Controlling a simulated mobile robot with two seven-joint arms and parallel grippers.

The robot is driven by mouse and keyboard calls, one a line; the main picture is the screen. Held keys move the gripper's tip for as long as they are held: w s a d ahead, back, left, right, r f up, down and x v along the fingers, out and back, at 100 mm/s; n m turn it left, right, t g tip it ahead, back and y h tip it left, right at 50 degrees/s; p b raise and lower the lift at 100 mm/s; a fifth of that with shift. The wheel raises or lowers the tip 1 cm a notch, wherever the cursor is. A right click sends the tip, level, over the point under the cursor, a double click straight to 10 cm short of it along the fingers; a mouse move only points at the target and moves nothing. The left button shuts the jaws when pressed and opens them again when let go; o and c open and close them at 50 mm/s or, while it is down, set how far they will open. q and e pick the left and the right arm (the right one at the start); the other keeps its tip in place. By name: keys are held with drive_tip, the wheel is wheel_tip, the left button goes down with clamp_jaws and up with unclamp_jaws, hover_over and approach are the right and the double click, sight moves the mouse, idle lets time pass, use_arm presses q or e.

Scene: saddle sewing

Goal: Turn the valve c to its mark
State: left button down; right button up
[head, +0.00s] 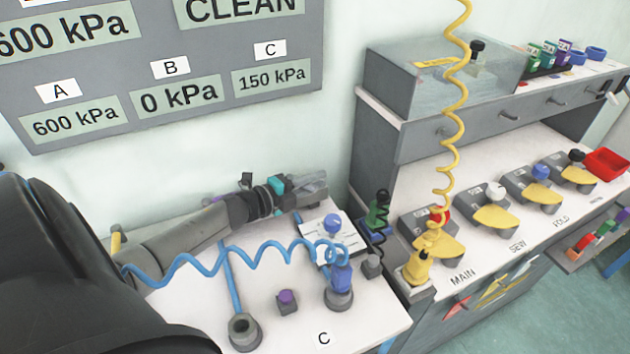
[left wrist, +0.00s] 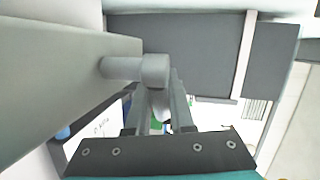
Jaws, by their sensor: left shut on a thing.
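My left gripper (head: 312,186) reaches in from the left over the back of the white table, near the wall. In the left wrist view its two fingers (left wrist: 158,112) are shut on a grey handle (left wrist: 155,70) with a round end and a short side rod. I cannot tell from the frames whether this handle is valve c, and its mark is not visible. A C label (head: 323,338) lies at the table's front. The wall panel (head: 190,130) reads 150 kPa under C, 600 kPa under A and 0 kPa under B. My right gripper is not in view.
A blue coiled hose (head: 200,262) crosses the table to a blue fitting (head: 341,280). A grey socket (head: 244,330) and a purple-topped block (head: 287,301) stand in front. A workbench (head: 540,150) with a yellow coiled hose (head: 455,100) stands at right.

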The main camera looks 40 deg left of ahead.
use_arm(q)
drive_tip(key=c, duration=1.1)
unclamp_jaws()
drive_tip(key=p+v, duration=0.1)
drive_tip(key=v, duration=1.4)
drive_tip(key=shift+s+p, duration=0.15)
drive_tip(key=shift+p, duration=0.15)
drive_tip(key=shift+c, duration=0.2)
